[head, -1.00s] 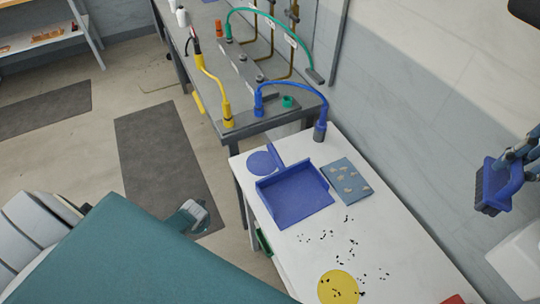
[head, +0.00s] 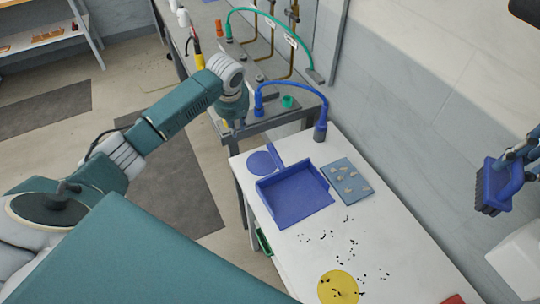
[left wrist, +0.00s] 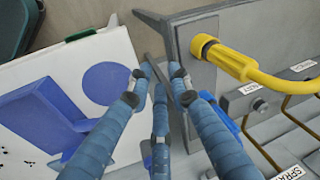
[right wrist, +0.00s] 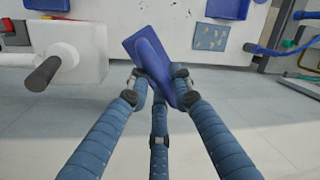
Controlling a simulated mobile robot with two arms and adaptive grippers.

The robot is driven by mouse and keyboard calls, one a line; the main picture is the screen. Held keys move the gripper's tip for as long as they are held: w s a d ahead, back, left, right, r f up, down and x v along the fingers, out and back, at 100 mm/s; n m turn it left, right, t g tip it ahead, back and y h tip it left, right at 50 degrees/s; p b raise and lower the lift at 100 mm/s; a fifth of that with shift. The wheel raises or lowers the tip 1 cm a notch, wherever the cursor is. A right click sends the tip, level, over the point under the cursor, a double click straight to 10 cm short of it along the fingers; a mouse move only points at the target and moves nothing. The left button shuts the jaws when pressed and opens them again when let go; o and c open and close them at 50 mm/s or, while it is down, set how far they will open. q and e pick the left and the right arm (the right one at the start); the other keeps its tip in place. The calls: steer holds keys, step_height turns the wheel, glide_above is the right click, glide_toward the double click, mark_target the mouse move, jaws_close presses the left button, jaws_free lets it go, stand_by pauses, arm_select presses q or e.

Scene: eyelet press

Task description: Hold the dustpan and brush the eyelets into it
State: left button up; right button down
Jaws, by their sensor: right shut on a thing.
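The blue dustpan (head: 295,197) lies flat on the white table, its handle (head: 275,154) toward the far end beside a blue disc (head: 261,162). Small black eyelets (head: 351,243) are scattered nearer on the table, some on a yellow disc (head: 331,282). My right gripper (right wrist: 158,76) is shut on the blue brush (right wrist: 150,55), held off the table at the right; its dark bristles (head: 487,208) point down in the head view. My left gripper (left wrist: 158,75) is open and empty, above the gap between table and bench, left of the dustpan handle in the head view.
A blue-grey card (head: 347,181) with several pale bits lies right of the dustpan. The grey bench (head: 262,125) behind carries yellow, green and blue hoses (head: 295,87). A wall (head: 425,110) runs along the right. A red thing (head: 454,299) sits at the near table edge.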

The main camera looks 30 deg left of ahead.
arm_select(q)
steer(key=s+d+r+m+h, duration=0.1)
steer(key=s+d+r+m, duration=0.1)
steer(key=d, duration=0.7)
steer(key=m+g, duration=0.1)
steer(key=g, duration=0.2)
glide_toward(270, 177)
steer(key=shift+h, duration=0.4)
steer(key=f, duration=1.1)
steer(key=shift+s+a+f, duration=0.2)
steer(key=shift+a+f, duration=0.1)
steer(key=shift+a, duration=0.05)
jaws_close()
